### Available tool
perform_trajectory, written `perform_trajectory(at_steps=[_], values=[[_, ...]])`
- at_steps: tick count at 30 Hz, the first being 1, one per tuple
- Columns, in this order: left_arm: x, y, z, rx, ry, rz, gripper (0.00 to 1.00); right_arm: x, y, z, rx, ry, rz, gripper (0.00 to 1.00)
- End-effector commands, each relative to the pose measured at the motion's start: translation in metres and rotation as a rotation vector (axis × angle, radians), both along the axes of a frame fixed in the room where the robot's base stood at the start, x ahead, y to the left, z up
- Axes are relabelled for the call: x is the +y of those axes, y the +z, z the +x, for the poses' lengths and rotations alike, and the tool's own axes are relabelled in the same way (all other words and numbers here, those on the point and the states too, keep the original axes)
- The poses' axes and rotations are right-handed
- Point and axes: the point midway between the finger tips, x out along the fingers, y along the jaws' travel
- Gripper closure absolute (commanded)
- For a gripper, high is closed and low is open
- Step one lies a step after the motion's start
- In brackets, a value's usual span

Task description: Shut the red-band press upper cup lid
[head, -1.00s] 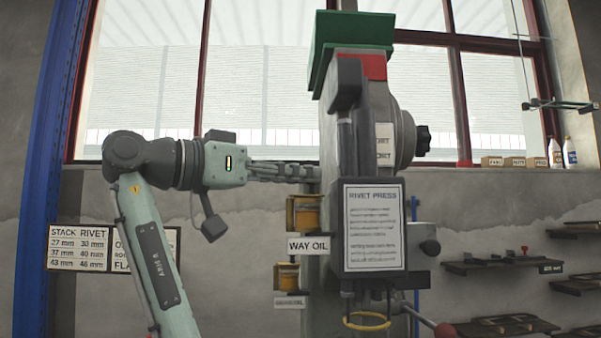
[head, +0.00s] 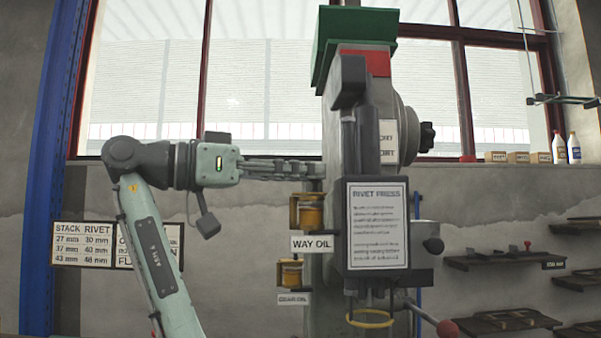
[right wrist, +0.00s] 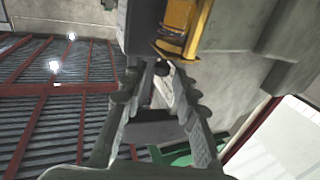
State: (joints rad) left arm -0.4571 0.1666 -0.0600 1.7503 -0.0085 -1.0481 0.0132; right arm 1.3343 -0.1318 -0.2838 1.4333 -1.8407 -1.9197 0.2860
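The red-band press (head: 360,125) stands right of centre in the head view, with a red band (head: 364,62) under its green top. Its upper cup (head: 307,211) is amber with dark rims, on the press's left side above the WAY OIL label. My right gripper (head: 315,170) reaches in from the left, just above this cup, fingers level. In the right wrist view an amber cup (right wrist: 182,25) shows beyond the fingertips (right wrist: 167,78). The fingers look apart, with a pale shape between them that I cannot identify. I cannot make out the lid clearly. My left gripper is out of view.
A lower amber cup (head: 290,273) sits below the WAY OIL label (head: 312,244). Shelves (head: 505,258) hang on the right wall.

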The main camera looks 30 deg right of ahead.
Motion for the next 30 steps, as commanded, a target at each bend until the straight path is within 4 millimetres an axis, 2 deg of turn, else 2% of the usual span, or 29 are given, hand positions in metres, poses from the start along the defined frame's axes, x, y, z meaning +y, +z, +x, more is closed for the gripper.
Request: perform_trajectory(at_steps=[9,13,24,30], values=[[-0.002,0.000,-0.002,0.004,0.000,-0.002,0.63,0.001,0.000,0.000,0.001,0.001,0.001,0.64],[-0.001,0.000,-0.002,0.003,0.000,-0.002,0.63,0.011,0.000,0.002,0.002,0.002,0.001,0.64],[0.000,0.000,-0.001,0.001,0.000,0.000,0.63,0.085,0.000,0.015,0.003,0.005,0.004,0.64],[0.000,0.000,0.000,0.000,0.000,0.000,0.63,0.111,0.000,0.019,0.002,0.003,0.000,0.64]])
